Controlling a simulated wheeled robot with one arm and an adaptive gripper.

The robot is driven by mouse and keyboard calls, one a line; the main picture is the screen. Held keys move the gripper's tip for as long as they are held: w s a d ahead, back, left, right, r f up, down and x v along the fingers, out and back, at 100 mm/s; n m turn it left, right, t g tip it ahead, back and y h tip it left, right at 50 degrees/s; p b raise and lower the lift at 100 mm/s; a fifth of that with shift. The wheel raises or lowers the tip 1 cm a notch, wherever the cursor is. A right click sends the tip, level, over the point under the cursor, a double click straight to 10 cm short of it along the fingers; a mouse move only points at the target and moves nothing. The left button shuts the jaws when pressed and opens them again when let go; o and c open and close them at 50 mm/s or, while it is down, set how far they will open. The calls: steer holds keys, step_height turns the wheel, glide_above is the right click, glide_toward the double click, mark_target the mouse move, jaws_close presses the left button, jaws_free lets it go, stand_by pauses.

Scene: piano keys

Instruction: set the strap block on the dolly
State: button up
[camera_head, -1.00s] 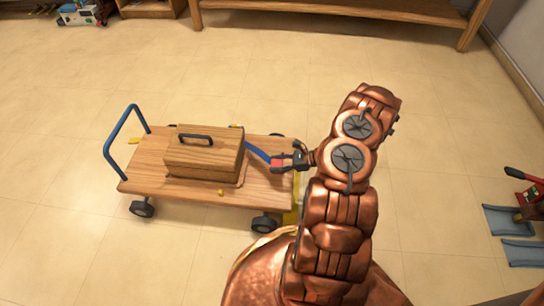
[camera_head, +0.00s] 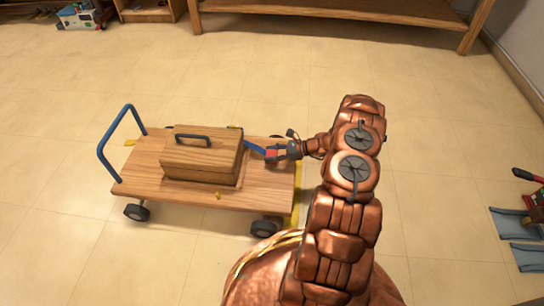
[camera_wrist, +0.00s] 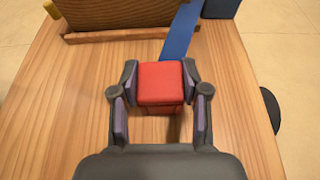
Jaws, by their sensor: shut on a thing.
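The strap block is a small red block (camera_wrist: 160,82) with a blue strap (camera_wrist: 180,35) running from it towards a wooden box. My gripper (camera_wrist: 160,74) is shut on the red block, one finger on each side. In the head view the red block (camera_head: 271,154) and my gripper (camera_head: 283,151) are over the right end of the dolly (camera_head: 145,178), a wooden platform with a blue push handle and black wheels. The block is over the bare planks; I cannot tell whether it touches them.
The wooden box (camera_head: 198,158) with a dark handle sits mid-deck, left of my gripper. Yellow pieces lie at the deck's edges. A red and blue-grey item (camera_head: 515,225) stands far right. A wooden bench (camera_head: 340,10) is at the back. The tiled floor between is clear.

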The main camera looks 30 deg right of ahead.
stand_by(0.3)
steer(key=o, duration=1.1)
steer(key=shift+f, duration=0.1)
steer(key=shift+o, duration=0.2)
